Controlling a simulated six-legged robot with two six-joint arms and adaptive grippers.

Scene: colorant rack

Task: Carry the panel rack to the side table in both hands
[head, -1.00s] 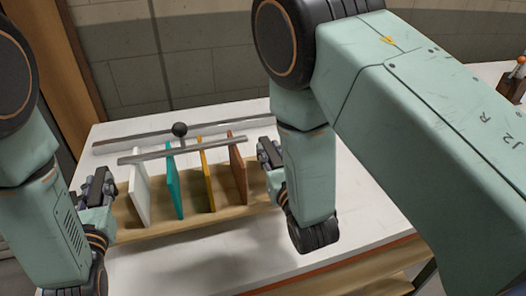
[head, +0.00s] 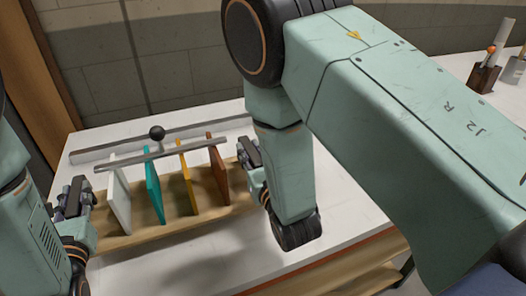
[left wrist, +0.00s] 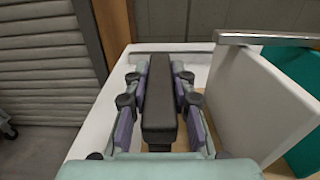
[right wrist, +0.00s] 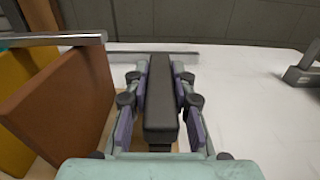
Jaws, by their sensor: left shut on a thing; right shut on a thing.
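The panel rack has a wooden base (head: 150,232) with white (head: 119,200), teal (head: 154,192), yellow (head: 188,180) and brown (head: 217,172) panels standing in it under a grey bar (head: 160,155). My left gripper (head: 77,200) is at the rack's left end, shut on a dark handle that shows in the left wrist view (left wrist: 160,105). My right gripper (head: 251,162) is at the right end, shut on a matching dark handle in the right wrist view (right wrist: 161,105). The rack is over the white tabletop; I cannot tell whether it touches it.
A grey rail with a black knob (head: 157,133) lies behind the rack. A brown holder (head: 484,78) stands at the far right. A block wall is behind.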

